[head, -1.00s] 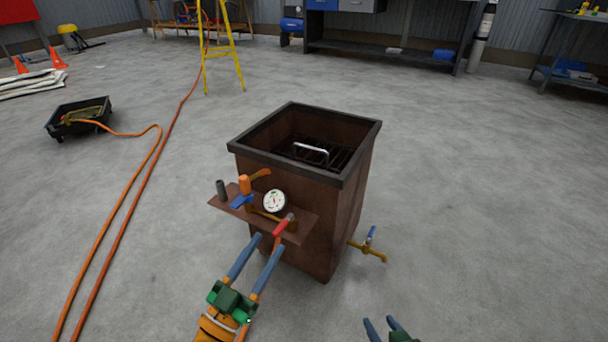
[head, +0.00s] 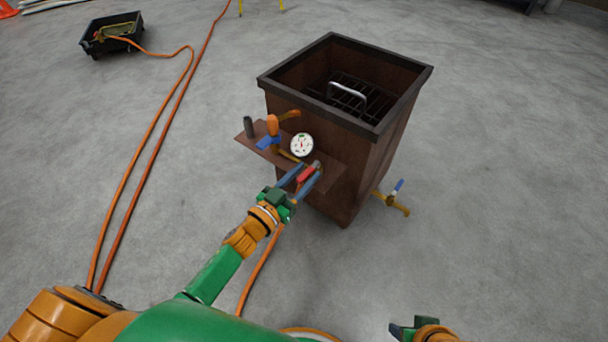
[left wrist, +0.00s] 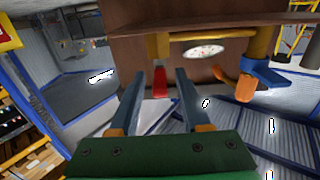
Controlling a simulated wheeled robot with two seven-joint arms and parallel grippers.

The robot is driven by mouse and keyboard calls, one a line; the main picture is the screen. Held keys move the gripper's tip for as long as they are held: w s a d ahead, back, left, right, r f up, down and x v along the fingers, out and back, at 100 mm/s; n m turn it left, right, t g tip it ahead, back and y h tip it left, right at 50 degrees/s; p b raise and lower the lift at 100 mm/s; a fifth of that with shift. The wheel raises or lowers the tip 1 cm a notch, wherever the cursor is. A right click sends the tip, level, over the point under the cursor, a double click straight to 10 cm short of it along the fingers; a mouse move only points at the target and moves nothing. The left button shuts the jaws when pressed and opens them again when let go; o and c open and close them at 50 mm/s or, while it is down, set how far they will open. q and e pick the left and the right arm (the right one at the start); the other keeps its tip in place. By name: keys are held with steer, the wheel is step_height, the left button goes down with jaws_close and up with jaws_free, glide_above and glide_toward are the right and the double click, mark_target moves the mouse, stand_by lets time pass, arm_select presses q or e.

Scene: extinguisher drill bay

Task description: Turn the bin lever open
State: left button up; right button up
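A brown open-topped bin (head: 365,165) stands on the floor with a small front shelf (head: 262,152). The shelf carries a red lever (head: 306,173) at its right end, a blue lever (head: 268,142) and an orange handle (head: 272,125). My left gripper (head: 305,178) is at the red lever, one finger on each side. In the left wrist view the red lever (left wrist: 160,84) shows between the spread fingers (left wrist: 162,85), nearer the left one; contact is unclear. My right gripper (head: 401,329) is low at the bottom edge, away from the bin, its fingers unclear.
A round white gauge (head: 302,144) sits by the levers. A brass tap with a blue handle (head: 397,188) sticks out low at the bin's right. Orange hoses (head: 150,150) run along the floor from near a black tray (head: 112,42). The floor at right is clear.

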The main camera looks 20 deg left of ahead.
arm_select(q)
jaws_close()
stand_by(1.2)
